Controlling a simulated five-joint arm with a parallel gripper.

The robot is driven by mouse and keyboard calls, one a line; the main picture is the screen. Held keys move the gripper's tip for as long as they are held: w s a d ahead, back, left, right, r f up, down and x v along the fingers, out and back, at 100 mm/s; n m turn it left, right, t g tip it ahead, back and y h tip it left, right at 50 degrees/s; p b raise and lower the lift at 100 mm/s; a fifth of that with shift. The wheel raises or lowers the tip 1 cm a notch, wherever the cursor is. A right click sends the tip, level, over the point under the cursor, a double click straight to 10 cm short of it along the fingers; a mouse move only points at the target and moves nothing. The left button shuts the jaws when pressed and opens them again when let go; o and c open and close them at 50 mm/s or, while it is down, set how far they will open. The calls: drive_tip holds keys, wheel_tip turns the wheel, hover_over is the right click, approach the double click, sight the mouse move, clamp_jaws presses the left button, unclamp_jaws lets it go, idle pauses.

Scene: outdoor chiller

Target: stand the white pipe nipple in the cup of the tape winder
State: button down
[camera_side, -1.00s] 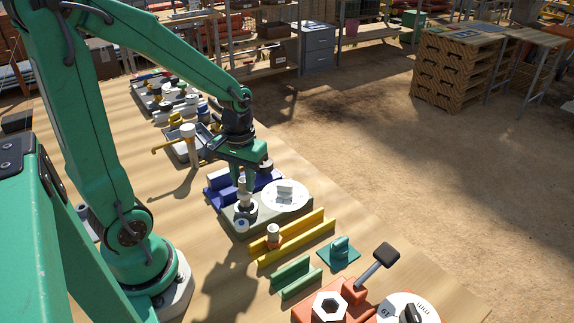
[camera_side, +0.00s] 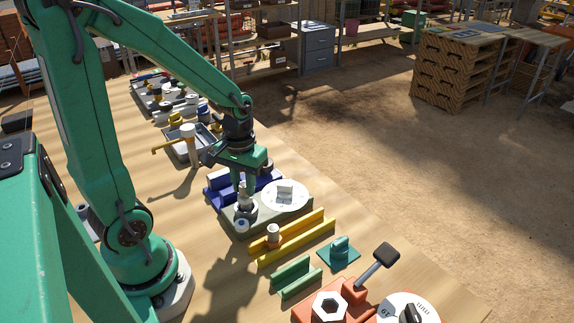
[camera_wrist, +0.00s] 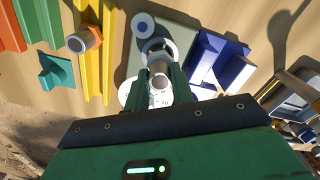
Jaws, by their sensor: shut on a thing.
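The tape winder (camera_side: 270,214) is a grey-green base with a white disc and a pale round cup (camera_side: 245,211). Its base also shows in the wrist view (camera_wrist: 183,33), with the cup as a ring (camera_wrist: 158,46). My gripper (camera_side: 245,194) points down over the cup. It is shut on the white pipe nipple (camera_side: 244,188), a short pale tube that also shows between the fingertips in the wrist view (camera_wrist: 158,66). The nipple looks upright and lined up with the cup. The fingers partly hide it, and I cannot tell whether its lower end is inside the cup.
A blue bracket (camera_side: 216,196) stands close behind the winder. A yellow channel (camera_side: 291,238) holding a white-and-orange fitting (camera_side: 273,232) lies in front. A teal block (camera_side: 340,252), a green channel (camera_side: 296,277) and an orange fixture (camera_side: 332,305) are nearer. A grey tray (camera_side: 180,150) is farther back.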

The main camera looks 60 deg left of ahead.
sight(244, 184)
drive_tip(key=shift+f, duration=0.8)
drive_tip(key=c, duration=0.6)
unclamp_jaws()
drive_tip(key=shift+c, duration=0.2)
drive_tip(key=shift+r, duration=3.5)
drive_tip(key=shift+r, duration=0.15)
wheel_tip(244, 184, up, 8)
drive_tip(key=shift+f, duration=0.2)
drive_tip(key=shift+d, duration=0.1)
